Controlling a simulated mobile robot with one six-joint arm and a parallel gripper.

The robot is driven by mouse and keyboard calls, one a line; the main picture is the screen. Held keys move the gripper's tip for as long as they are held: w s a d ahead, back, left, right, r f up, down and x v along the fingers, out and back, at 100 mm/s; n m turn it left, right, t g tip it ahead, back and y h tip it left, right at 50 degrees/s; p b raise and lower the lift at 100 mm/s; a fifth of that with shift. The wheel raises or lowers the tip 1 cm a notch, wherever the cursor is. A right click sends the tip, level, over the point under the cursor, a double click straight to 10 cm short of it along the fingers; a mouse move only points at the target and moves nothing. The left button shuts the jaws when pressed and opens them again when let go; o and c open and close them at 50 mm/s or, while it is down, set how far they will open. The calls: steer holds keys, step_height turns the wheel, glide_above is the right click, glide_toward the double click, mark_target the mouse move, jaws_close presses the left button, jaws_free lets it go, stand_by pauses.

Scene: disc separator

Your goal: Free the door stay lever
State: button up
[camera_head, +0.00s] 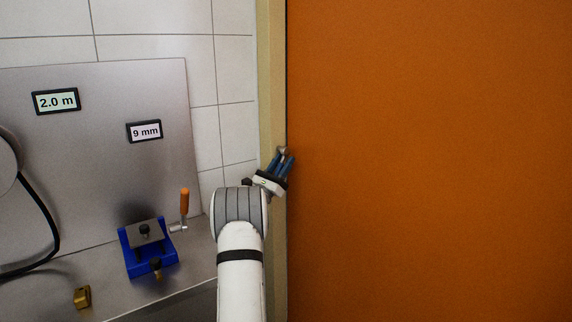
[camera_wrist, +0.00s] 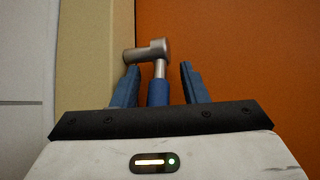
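The door stay lever (camera_wrist: 150,51) shows in the wrist view as a grey metal pivot and stem with a blue grip (camera_wrist: 157,93). It sits at the edge where the beige door frame meets the orange door (camera_wrist: 250,50). My gripper (camera_wrist: 159,67) is open, with one blue finger on each side of the grip. A gap shows between each finger and the grip. The lower end of the grip is hidden behind the gripper body. In the head view my gripper (camera_head: 284,156) is at the frame edge, and the lever is mostly hidden there.
The orange door (camera_head: 430,160) fills the right side, beside the beige frame (camera_head: 270,60). On the left, a steel worktop carries a blue fixture (camera_head: 135,263) with an orange-handled crank (camera_head: 184,203) beside it, and a brass block (camera_head: 82,297).

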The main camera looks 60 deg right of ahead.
steer(key=shift+w+a+f, duration=0.15)
steer(key=shift+a+f, duration=0.2)
steer(key=shift+a, duration=0.05)
steer(key=shift+f+b, duration=0.65)
steer(key=shift+f, duration=0.15)
steer(key=shift+a+f+b, duration=0.25)
steer(key=shift+f+b, duration=0.2)
steer(key=shift+f, duration=0.25)
steer(key=shift+a+f+b, duration=0.2)
steer(key=shift+f+b, duration=0.25)
steer(key=shift+f, duration=0.2)
steer(key=shift+a+f+b, duration=0.25)
steer(key=shift+f+b, duration=0.2)
steer(key=shift+f, duration=0.25)
